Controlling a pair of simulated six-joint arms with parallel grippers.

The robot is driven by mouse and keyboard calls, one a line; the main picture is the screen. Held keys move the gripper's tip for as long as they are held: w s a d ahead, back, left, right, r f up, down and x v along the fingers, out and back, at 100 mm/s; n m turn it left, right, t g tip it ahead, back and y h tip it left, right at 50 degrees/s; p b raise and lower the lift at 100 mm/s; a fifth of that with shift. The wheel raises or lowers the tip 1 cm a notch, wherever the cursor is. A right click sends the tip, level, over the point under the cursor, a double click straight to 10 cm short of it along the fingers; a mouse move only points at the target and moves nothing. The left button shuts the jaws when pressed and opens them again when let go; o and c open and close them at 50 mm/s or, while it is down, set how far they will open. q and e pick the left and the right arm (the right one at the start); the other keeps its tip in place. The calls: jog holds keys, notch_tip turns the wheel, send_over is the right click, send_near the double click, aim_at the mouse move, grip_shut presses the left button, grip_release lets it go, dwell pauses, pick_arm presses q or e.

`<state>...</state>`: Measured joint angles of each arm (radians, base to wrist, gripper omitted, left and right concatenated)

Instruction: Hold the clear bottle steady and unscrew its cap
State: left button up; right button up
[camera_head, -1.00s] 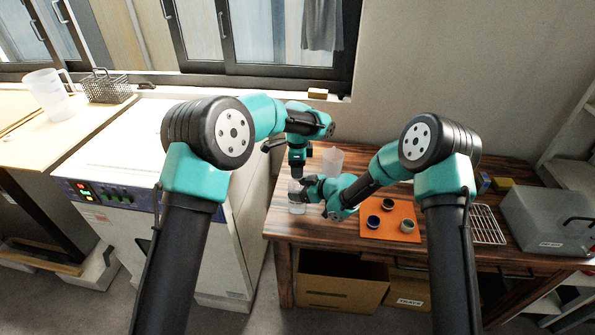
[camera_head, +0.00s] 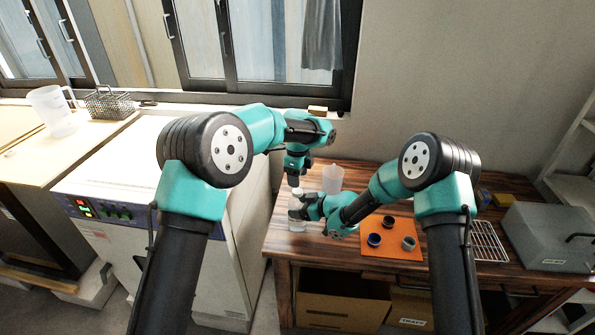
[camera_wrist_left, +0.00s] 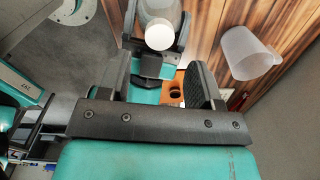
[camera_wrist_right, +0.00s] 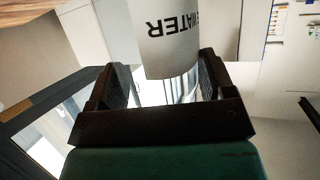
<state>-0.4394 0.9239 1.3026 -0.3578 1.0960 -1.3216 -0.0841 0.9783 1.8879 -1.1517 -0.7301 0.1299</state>
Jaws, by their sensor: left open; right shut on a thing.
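The clear bottle (camera_head: 297,224) stands upright near the table's left front corner. Its white cap (camera_head: 297,191) sits on top and also shows in the left wrist view (camera_wrist_left: 158,37). My right gripper (camera_head: 301,209) is shut on the bottle from the side. The right wrist view shows the bottle's label, reading WATER (camera_wrist_right: 178,38), between the fingers. My left gripper (camera_head: 293,182) points down just above the cap. In the left wrist view its fingers (camera_wrist_left: 160,78) are apart with nothing between them, and the cap lies beyond their tips.
A translucent beaker (camera_head: 332,180) stands close behind the bottle. An orange mat (camera_head: 378,249) with dark-rimmed round pieces lies to the right. A wire rack (camera_head: 487,240) and grey box (camera_head: 545,238) are farther right. The white oven (camera_head: 120,180) borders the table on the left.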

aim_at(297, 190)
pick_arm(q)
notch_tip(297, 190, up, 2)
jog(key=m, duration=0.6)
jog(key=shift+f, duration=3.95)
jog(key=c, duration=0.9)
jog(key=n, duration=0.4)
jog(key=shift+c, duration=0.3)
jog(key=n, duration=0.6)
